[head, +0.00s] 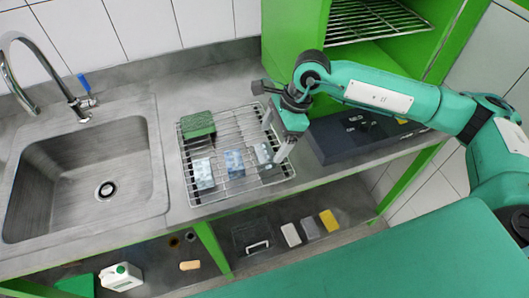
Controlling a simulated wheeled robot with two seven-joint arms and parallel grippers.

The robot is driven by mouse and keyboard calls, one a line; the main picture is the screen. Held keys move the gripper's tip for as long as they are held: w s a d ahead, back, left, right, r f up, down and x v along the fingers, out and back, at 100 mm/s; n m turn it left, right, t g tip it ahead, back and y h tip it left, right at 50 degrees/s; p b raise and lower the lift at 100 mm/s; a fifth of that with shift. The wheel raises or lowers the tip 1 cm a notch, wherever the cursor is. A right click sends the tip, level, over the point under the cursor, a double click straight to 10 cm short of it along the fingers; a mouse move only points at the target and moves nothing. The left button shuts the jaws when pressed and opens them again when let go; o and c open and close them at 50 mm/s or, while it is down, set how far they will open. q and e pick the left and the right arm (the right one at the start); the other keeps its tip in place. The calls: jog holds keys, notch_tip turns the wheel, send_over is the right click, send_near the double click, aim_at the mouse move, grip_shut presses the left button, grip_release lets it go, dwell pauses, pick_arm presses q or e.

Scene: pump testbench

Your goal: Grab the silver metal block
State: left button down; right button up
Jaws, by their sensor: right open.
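A silver-grey block (264,153) sits on the wire rack (240,112), at its right side. Two pale blue-grey blocks, one in the middle (234,163) and one at the left (203,173), stand in the same row. My right gripper (273,140) is open over the right end of the rack, close beside the silver-grey block. I cannot tell whether its fingers touch the block or sit around it. My left gripper is not in view.
A green block (198,125) lies at the rack's back left. The sink (85,180) and faucet (72,100) are left of the rack. A dark box (355,138) stands right of it. A lower shelf holds a white bottle (121,276) and a yellow sponge-like block (329,220).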

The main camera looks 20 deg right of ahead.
aim_at(265, 151)
jog(key=shift+a+f, duration=0.25)
jog(key=shift+f, duration=0.25)
jog(key=p+x, duration=0.2)
jog(key=x, duration=0.2)
jog(key=shift+w+f, duration=0.15)
jog(key=shift+a+f, duration=0.15)
jog(key=shift+f, duration=0.25)
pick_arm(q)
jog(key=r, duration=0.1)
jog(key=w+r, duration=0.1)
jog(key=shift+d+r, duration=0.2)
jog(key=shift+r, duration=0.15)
pick_arm(e)
jog(key=shift+c, duration=0.2)
jog(key=c, duration=1.2)
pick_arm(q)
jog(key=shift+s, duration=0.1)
pick_arm(e)
jog(key=shift+r, duration=0.15)
